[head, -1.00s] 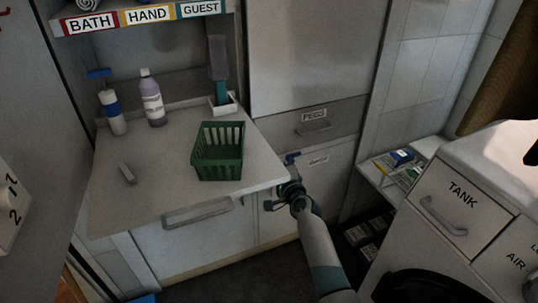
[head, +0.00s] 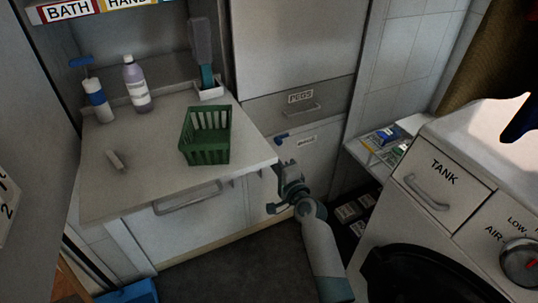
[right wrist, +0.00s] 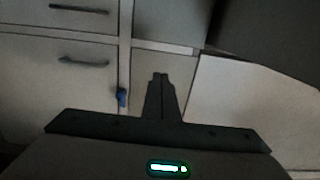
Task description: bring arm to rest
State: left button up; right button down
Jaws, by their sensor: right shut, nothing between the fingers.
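My right arm (head: 322,250) reaches in from the lower right in the head view. Its gripper (head: 277,172) is beside the right edge of the white counter, in front of the cabinet doors. In the right wrist view the fingers of the right gripper (right wrist: 160,78) are together, with nothing between them. They point towards the cabinet fronts. My left gripper is not in view.
A green basket (head: 207,136), a purple bottle (head: 138,85) and a blue-topped pump bottle (head: 97,100) stand on the counter (head: 150,185). A washing machine (head: 470,200) is at the right. A blue handle (right wrist: 121,97) is on the cabinet near the gripper.

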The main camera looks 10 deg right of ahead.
jog(key=s+d+f+n+g+h+p, duration=0.1)
jog(key=s+d+f+n+g+p, duration=0.2)
jog(key=s+f, duration=0.85)
jog(key=s+d+f+n+g+h+p, duration=0.1)
jog(key=s+f+n+g+h+p, duration=0.15)
jog(key=s+f+n, duration=0.8)
pick_arm(q)
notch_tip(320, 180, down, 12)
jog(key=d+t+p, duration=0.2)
jog(key=p, duration=0.1)
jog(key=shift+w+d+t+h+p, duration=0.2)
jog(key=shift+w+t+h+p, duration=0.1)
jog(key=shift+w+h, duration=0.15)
pick_arm(e)
jog(key=s+d+f+n+g, duration=0.1)
jog(key=s+d+f+g, duration=0.2)
jog(key=s+f, duration=0.6)
jog(key=s+d+f+n+g+h, duration=0.1)
jog(key=s+f, duration=0.7)
jog(key=s, duration=0.8)
jog(key=d+n+g, duration=0.1)
jog(key=d+g, duration=0.1)
jog(key=d, duration=0.1)
jog(key=shift+s+f, duration=0.3)
jog(key=shift+f, duration=0.05)
